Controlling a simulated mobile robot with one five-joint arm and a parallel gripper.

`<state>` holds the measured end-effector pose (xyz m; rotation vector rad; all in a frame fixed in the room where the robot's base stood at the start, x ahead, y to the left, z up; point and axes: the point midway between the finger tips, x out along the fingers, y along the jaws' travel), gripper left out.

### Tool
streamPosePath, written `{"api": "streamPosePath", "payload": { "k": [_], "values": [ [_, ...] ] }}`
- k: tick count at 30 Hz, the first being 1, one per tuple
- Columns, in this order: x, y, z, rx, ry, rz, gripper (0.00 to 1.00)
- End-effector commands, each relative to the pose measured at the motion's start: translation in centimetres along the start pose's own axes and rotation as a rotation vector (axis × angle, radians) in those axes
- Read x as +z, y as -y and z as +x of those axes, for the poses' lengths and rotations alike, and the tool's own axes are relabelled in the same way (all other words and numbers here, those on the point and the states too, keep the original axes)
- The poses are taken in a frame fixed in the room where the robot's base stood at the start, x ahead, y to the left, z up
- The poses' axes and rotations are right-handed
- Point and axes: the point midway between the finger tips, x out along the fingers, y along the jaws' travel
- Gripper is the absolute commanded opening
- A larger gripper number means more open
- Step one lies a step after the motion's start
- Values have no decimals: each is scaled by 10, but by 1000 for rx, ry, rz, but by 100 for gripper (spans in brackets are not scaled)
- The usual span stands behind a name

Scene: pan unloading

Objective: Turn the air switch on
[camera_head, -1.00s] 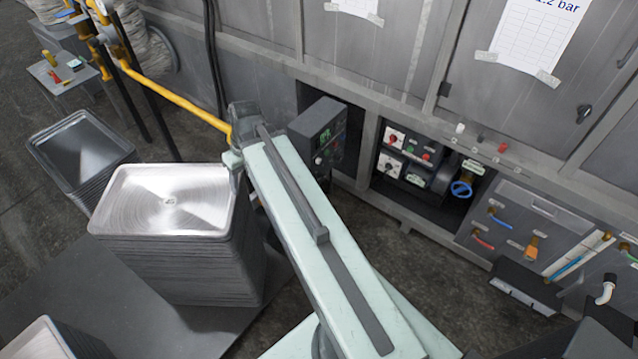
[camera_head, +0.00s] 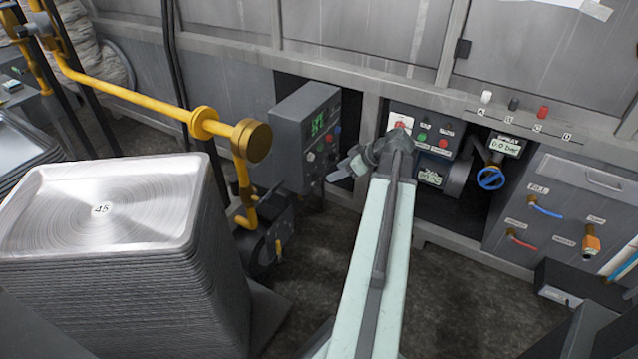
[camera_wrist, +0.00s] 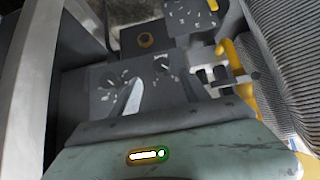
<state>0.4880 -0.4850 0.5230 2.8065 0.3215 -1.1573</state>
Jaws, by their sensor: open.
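A panel (camera_head: 446,128) sits in a recess of the grey machine in the head view. A red rotary switch on a white plate (camera_head: 401,124) is at its upper left. I cannot read its label or tell its setting. A second white switch plate below it is hidden behind my arm. My gripper (camera_head: 342,174) is open and empty. It is just left of and below the red switch, apart from it, pointing left toward the grey control box. Which control is the air switch cannot be read.
The control box (camera_head: 309,140) with a green display stands left of my gripper. A yellow pipe (camera_head: 150,103) and a tall pan stack (camera_head: 100,210) are further left. A blue valve wheel (camera_head: 491,178) and hose fittings are right of the panel.

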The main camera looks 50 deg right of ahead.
Motion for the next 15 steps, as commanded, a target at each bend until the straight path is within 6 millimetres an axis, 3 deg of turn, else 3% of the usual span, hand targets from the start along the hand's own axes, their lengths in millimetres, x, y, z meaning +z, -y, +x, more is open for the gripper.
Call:
{"api": "streamPosePath", "payload": {
  "k": [12,15],
  "values": [
    [1,3,71,-7,2,-6,54],
    [-1,4,81,-7,3,-6,54]
  ]
}}
